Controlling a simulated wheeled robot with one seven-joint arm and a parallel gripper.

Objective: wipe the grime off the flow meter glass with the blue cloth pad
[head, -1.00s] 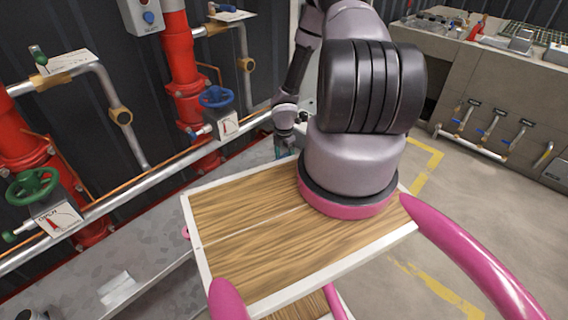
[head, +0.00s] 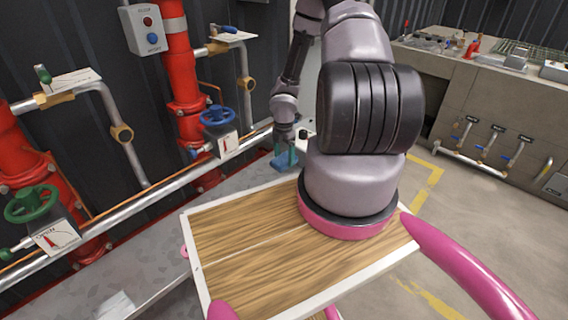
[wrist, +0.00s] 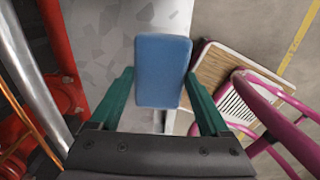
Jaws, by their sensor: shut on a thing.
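The blue cloth pad (wrist: 162,70) is held between the two green fingers of my gripper (wrist: 160,98) in the wrist view. In the head view the pad (head: 284,161) shows below my gripper (head: 287,152), above the grey ledge beside the pipes. The pad looks clear of any surface. I cannot make out the flow meter glass or its grime for certain in either view.
Red pipes (head: 178,60), a blue valve wheel (head: 217,117) and a green valve wheel (head: 32,204) line the wall at left. A silver pipe (head: 150,196) runs along the grey ledge (head: 150,255). My wooden tray deck is in front. A workbench (head: 480,95) stands at right.

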